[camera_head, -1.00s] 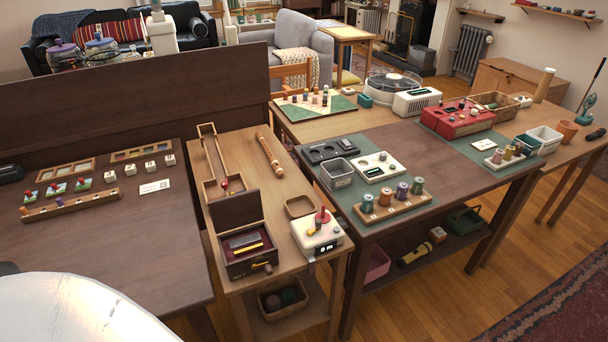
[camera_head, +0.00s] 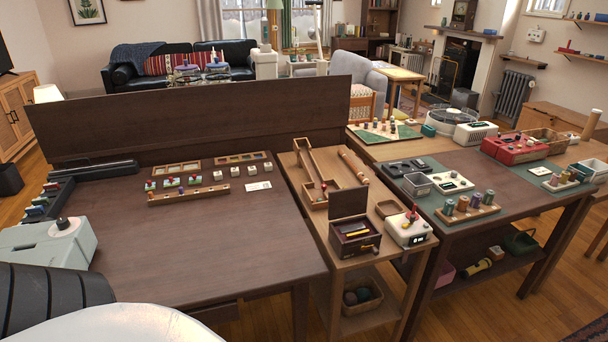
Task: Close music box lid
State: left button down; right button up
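The music box (camera_head: 355,242) is a small dark brown box near the front of the narrow light-wood table. Its lid (camera_head: 348,203) stands open, upright at the back edge. A yellow bar and metal parts show inside, and a small crank knob (camera_head: 367,248) sticks out at the front. Neither of my grippers is in view.
A white device with a red-topped lever (camera_head: 408,229) stands close to the right of the music box. The dark table's front (camera_head: 230,250) is clear. A grey-green machine (camera_head: 48,247) sits at left.

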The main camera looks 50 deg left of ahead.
aim_at(345, 203)
jog(key=u, duration=1.15)
jog(key=i, duration=0.2)
